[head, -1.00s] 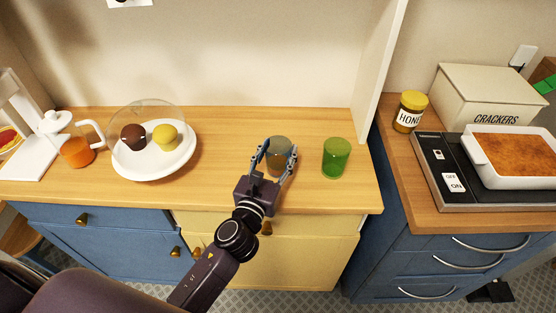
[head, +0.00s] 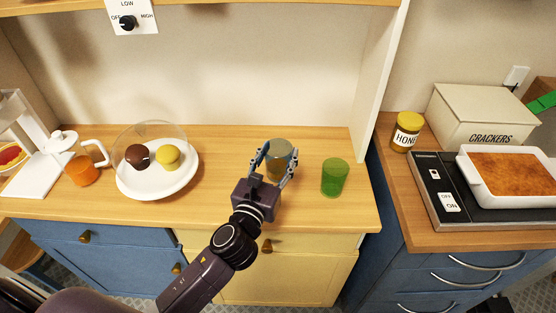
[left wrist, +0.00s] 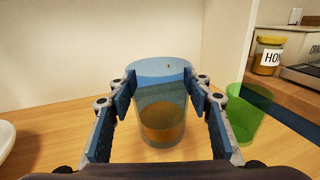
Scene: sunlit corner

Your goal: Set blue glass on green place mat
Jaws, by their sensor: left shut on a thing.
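The blue glass (head: 280,152) is see-through and upright over the wooden counter (head: 230,195). My left gripper (head: 275,160) is shut on it, with one finger on each side. In the left wrist view the blue glass (left wrist: 160,95) stands between the two fingers, and the counter shows through it. It appears a little above the counter. My right gripper is not in view.
A green glass (head: 335,178) stands just right of the blue glass. A white plate (head: 185,183) with two cupcakes under a clear dome and an orange-filled jug (head: 83,171) are left. A white upright panel (head: 378,80) bounds the counter's right side.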

